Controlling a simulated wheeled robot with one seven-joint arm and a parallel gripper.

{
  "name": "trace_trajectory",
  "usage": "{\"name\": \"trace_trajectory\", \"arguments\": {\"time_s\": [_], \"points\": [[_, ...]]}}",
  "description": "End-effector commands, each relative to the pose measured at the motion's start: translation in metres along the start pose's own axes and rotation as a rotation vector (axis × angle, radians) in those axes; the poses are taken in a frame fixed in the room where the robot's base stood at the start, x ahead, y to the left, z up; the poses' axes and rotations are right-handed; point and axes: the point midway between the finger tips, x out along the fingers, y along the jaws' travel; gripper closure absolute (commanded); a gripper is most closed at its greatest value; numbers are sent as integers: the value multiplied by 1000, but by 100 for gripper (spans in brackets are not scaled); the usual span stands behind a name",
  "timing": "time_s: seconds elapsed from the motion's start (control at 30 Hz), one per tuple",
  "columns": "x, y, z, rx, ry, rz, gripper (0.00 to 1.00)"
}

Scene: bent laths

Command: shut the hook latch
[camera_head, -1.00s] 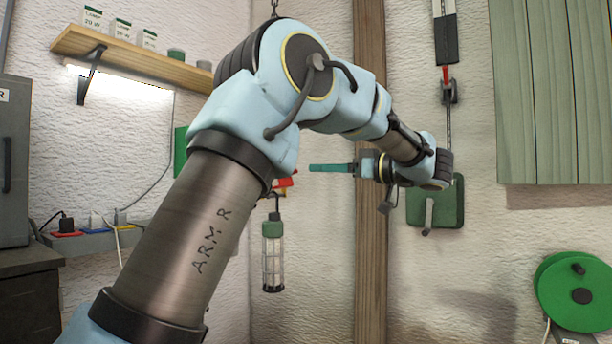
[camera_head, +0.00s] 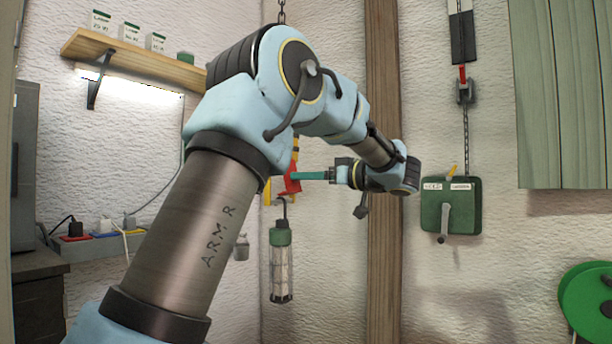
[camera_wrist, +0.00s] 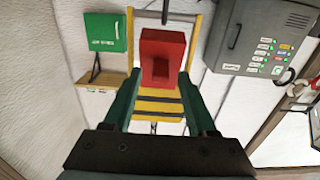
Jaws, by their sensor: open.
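A red block (camera_head: 291,181), which looks like the latch piece, is partly hidden behind my arm in the head view. Below it is a dark hook (camera_head: 284,203), with a caged lamp (camera_head: 281,262) hanging there. In the wrist view the red block (camera_wrist: 162,47) has a dark recess and lies ahead between my finger lines, in front of a yellow frame with black stripes (camera_wrist: 158,106). My gripper (camera_head: 297,176) is open, its teal fingertips at the red block in the head view.
A wooden post (camera_head: 383,250) stands behind my wrist. A green box with a lever (camera_head: 460,205) is on the wall to the right, below a chain (camera_head: 466,130). A grey panel with lights (camera_wrist: 262,35) is right of the frame in the wrist view.

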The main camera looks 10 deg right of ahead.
Motion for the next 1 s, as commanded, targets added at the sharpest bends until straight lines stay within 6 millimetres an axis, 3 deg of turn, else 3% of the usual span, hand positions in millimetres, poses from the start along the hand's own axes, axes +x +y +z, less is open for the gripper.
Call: {"name": "trace_trajectory", "arguments": {"time_s": [0.37,0.87,1.0], "points": [[7,0,0,-1,0,0,43],[6,0,0,0,0,0,99],[6,0,0,0,0,0,100]]}}
